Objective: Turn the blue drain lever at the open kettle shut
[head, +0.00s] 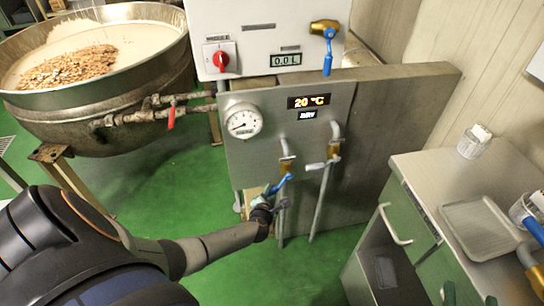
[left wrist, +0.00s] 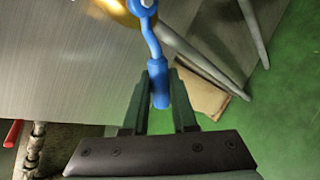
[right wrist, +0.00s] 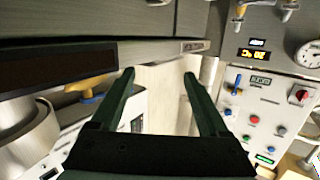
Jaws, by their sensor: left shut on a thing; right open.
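The open kettle (head: 100,88) stands at the left, holding a pale mass and a brown heap. A blue lever (head: 281,184) sits on a brass valve (head: 287,163) on the panel's lower pipe and slants down to the left. My left gripper (head: 268,202) is shut on this lever's end; in the left wrist view the blue lever (left wrist: 151,42) runs down between the fingers (left wrist: 160,95). A second blue lever (head: 328,62) hangs down from the upper brass valve.
A grey panel (head: 255,165) carries a dial gauge (head: 242,121) and a "20 °C" display. A second lower valve with a pale handle (head: 322,164) is close by on the right. A red handle (head: 171,118) is on the kettle's piping. A cabinet with a tray (head: 482,228) stands at right.

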